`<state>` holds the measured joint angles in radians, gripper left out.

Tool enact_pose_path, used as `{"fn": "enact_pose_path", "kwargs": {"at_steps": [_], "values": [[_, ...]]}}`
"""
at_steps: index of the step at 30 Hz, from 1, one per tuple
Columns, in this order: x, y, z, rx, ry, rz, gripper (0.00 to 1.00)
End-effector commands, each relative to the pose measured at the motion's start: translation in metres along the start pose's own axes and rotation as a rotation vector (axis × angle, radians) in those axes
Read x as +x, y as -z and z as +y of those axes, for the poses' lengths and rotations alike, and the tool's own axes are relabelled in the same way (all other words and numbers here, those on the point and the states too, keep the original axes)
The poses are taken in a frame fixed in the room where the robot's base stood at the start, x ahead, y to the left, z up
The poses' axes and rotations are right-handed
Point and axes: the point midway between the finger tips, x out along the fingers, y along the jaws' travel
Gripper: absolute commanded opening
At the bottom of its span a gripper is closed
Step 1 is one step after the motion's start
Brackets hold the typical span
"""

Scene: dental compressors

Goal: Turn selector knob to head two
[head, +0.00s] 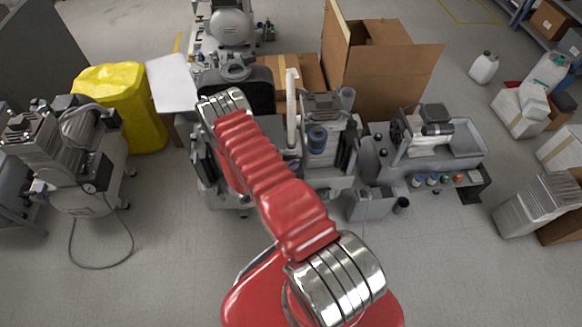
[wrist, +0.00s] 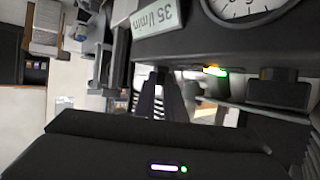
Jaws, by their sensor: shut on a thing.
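My gripper (wrist: 165,95) shows in the wrist view as two dark ribbed fingers pointing up at the underside of a dark control panel (wrist: 190,46). It is shut on what appears to be the selector knob, which is mostly hidden at the fingertips, so its setting cannot be read.
The panel carries a round gauge (wrist: 245,8), a "35 l/min" label (wrist: 156,17), a lit green-yellow lamp (wrist: 216,71) and a dark block (wrist: 279,90). Another compressor (head: 85,150) stands left by a yellow bag (head: 122,105). Cardboard boxes (head: 385,70) stand behind.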

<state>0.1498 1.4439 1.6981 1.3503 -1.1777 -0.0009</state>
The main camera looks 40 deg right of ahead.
Motion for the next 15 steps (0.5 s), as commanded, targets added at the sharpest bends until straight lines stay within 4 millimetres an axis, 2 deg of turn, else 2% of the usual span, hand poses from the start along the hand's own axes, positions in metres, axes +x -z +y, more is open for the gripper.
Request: {"fn": "enact_pose_path", "kwargs": {"at_steps": [1, 15], "values": [[-0.0021, -0.0014, -0.0077, 0.01, -0.009, -0.004, 0.0], [-0.0011, 0.0002, -0.012, 0.064, -0.133, -0.004, 0.0]]}}
